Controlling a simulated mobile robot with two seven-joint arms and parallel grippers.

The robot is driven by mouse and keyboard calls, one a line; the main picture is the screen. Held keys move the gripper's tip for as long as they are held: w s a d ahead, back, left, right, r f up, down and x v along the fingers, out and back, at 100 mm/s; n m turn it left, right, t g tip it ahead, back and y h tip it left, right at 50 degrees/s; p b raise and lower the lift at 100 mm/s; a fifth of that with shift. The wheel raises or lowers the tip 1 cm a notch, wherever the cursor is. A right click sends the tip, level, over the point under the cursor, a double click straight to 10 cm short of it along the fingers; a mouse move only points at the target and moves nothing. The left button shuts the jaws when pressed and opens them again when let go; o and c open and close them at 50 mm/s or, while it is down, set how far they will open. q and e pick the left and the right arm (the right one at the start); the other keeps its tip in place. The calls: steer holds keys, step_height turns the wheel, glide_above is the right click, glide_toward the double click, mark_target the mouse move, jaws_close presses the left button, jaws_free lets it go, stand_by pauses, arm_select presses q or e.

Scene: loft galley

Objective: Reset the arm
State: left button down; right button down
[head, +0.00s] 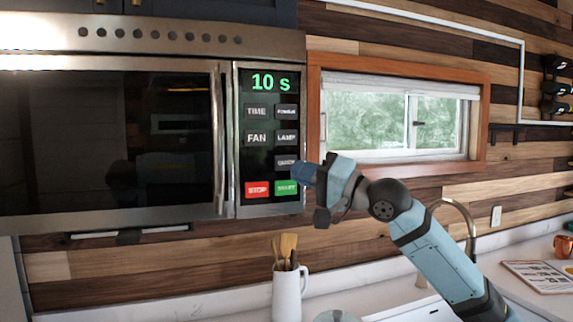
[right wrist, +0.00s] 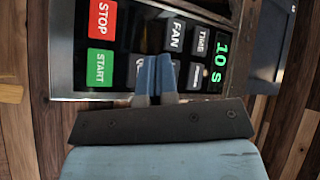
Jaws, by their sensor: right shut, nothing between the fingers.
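My right arm reaches in from the lower right in the head view. Its gripper (head: 303,173) is shut and empty, with its fingertips in front of the lower right part of the microwave's control panel (head: 270,220), near the green START button (head: 284,187). In the right wrist view the two blue fingers (right wrist: 157,72) are pressed together and point at the panel. START (right wrist: 99,68) and the red STOP button (right wrist: 102,20) show left of them. I cannot tell whether the fingertips touch the panel. The display (head: 271,82) reads 10 s. My left gripper is not in view.
The microwave (head: 110,140) has a vertical handle (head: 217,140) left of the panel. A window (head: 400,120) is to the right. Below are a white jug (head: 288,295) with wooden utensils, a gold faucet (head: 468,225), an open booklet (head: 540,276) and a copper mug (head: 563,246).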

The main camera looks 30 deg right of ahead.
stand_by(0.7)
steer(key=s+a+f+n+g+h, duration=0.1)
steer(key=s+a+f+g+h, duration=0.15)
steer(key=f, duration=0.95)
steer(key=s+a+f+n+g+h, duration=0.1)
steer(key=a+f, duration=0.2)
steer(key=f, duration=0.8)
steer(key=s+a+f+n+g+h, duration=0.2)
steer(key=f, duration=1)
steer(key=s+a+f+n+g+h, duration=0.15)
steer(key=s+f+g, duration=0.25)
steer(key=s+f, duration=0.7)
steer(key=s+a+f+n+g+h, duration=0.1)
steer(key=s+f+n+g+h, duration=0.15)
steer(key=s+f+g, duration=0.8)
steer(key=w+a+f+t+y+p, duration=0.1)
steer(key=a+f+t, duration=0.5)
steer(key=t, duration=0.7)
step_height(320, 180, down, 3)
steer(key=shift+w+a+r+y+p, duration=0.1)
steer(key=shift+w+a+y+p, duration=0.15)
steer(key=shift+w+y+p, duration=0.25)
